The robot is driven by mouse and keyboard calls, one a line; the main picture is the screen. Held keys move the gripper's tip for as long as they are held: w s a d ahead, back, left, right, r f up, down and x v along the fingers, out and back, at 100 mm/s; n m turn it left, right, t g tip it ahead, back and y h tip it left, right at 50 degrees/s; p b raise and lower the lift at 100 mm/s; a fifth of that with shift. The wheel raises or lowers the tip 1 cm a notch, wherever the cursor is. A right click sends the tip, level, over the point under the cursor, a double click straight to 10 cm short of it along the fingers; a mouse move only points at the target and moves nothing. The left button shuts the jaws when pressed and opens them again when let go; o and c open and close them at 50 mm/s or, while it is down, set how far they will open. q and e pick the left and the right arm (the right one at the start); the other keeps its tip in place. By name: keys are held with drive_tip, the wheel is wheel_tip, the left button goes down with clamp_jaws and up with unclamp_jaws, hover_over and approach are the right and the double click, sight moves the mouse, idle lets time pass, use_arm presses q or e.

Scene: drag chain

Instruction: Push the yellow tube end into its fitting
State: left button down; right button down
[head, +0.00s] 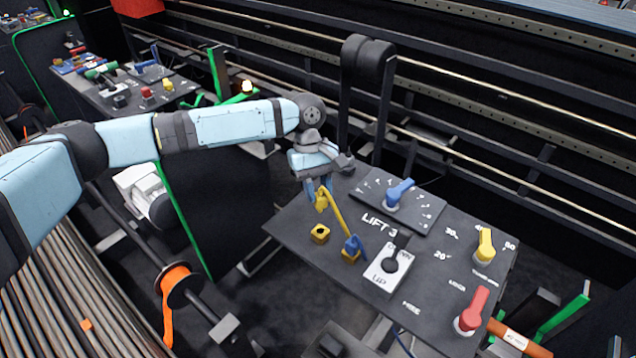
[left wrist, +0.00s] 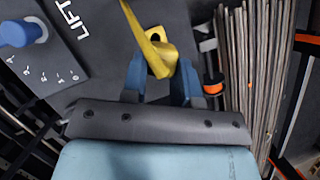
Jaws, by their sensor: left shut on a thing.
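My left gripper (head: 318,196) is shut on the yellow tube's (head: 336,215) free end, above the panel's left edge. In the left wrist view the yellow tube (left wrist: 137,25) runs down between the blue fingers of my left gripper (left wrist: 159,82). The tube's other end sits in a blue connector (head: 353,243) on a yellow block. The yellow fitting (head: 320,233), a small block with a dark hole, stands on the panel below the held end, with a gap between them. The fitting also shows partly behind the tube in the left wrist view (left wrist: 166,48). My right gripper is not seen.
The dark panel (head: 430,290) carries a blue knob (head: 399,193), a white switch (head: 387,270), a yellow knob (head: 485,247) and a red knob (head: 472,312). An orange spool (head: 178,287) is at the lower left. Rails run behind the panel.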

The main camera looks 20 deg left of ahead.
use_arm(q)
drive_tip(key=shift+f+b, duration=0.3)
drive_tip(key=shift+f, duration=2.6)
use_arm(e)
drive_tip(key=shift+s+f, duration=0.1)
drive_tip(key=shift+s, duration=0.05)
use_arm(q)
drive_tip(key=shift+p, duration=0.8)
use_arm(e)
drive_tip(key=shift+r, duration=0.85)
use_arm(q)
drive_tip(key=shift+p, duration=0.4)
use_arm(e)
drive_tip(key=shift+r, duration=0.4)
use_arm(q)
drive_tip(key=shift+f, duration=1.6)
drive_tip(key=c, duration=0.8)
unclamp_jaws()
